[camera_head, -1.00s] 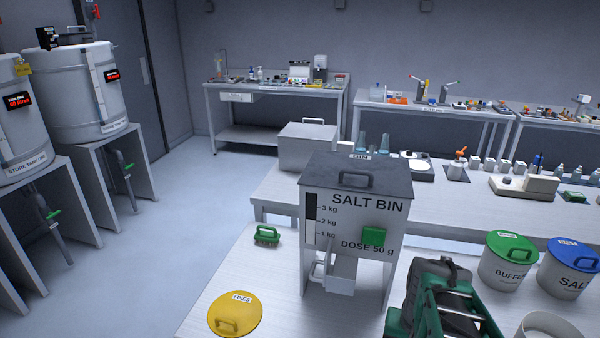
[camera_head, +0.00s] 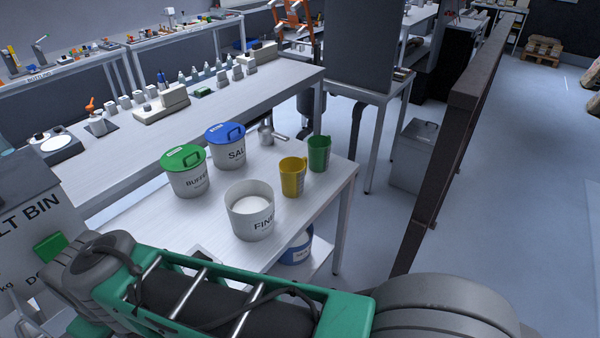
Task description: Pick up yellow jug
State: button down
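The yellow jug (camera_head: 293,177) stands upright on the white table (camera_head: 330,203), near its right end. A green jug (camera_head: 319,154) stands just behind and to the right of it. My arm crosses the bottom of the view, well in front of the jug and apart from it. My gripper is out of the frame, so its fingers cannot be seen.
An open tub marked FINES (camera_head: 250,212) with white contents stands left of the yellow jug. Lidded tubs, green BUFFER (camera_head: 187,172) and blue SALT (camera_head: 226,147), stand behind it, with a metal scoop (camera_head: 268,135). The salt bin (camera_head: 32,235) is at far left. A dark rail (camera_head: 447,150) stands right.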

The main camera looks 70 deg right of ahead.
aim_at(292, 170)
jog(key=u, duration=1.2)
jog(key=k, duration=1.15)
jog(key=z, duration=1.65)
jog(key=i, duration=0.25)
jog(key=z, duration=0.05)
